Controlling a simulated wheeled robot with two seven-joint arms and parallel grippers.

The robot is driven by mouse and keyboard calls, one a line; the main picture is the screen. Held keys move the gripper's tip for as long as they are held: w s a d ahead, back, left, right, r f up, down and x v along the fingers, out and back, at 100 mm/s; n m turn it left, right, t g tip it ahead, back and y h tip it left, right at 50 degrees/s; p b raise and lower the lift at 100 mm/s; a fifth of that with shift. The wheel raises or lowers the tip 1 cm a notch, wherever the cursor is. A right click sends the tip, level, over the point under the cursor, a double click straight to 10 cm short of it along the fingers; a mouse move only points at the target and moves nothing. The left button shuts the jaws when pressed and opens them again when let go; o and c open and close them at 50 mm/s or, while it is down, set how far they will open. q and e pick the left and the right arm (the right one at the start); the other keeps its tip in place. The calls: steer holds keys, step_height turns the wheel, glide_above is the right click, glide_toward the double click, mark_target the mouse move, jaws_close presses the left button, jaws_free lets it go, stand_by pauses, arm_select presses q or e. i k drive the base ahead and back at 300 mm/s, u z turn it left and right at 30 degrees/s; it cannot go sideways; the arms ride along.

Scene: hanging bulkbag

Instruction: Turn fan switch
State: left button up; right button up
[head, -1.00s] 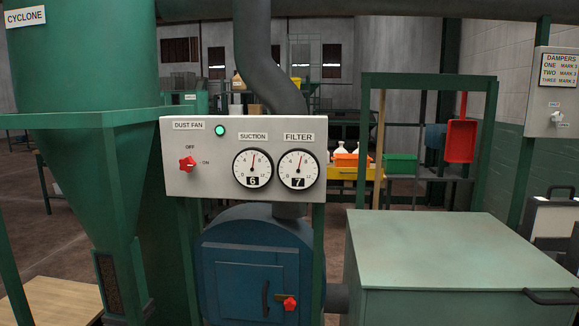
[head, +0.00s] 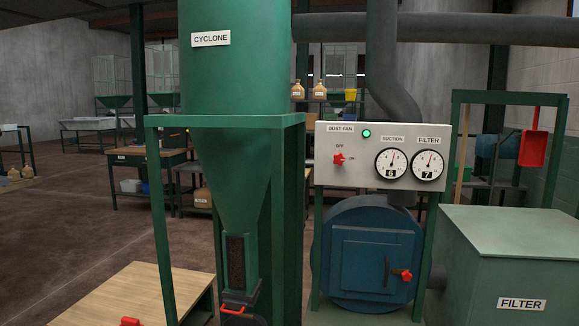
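The red fan switch (head: 339,159) is a knob on the left of the grey dust fan panel (head: 372,183), with OFF marked above it and ON to its right. Its exact pointing is too small to tell. A green lamp (head: 366,133) is lit above it. The suction gauge (head: 391,164) reads 6 and the filter gauge (head: 428,165) reads 7. Neither of my grippers is in view.
The green cyclone (head: 236,70) stands left of the panel on a frame. The blue fan housing (head: 340,255) with a red handle sits below the panel. The filter box (head: 505,250) is at right. A wooden-topped platform (head: 125,295) lies at lower left. Open floor stretches left.

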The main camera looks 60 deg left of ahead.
mark_target(339, 158)
steer(key=z, duration=0.15)
steer(key=k, duration=0.1)
steer(key=u, duration=1.7)
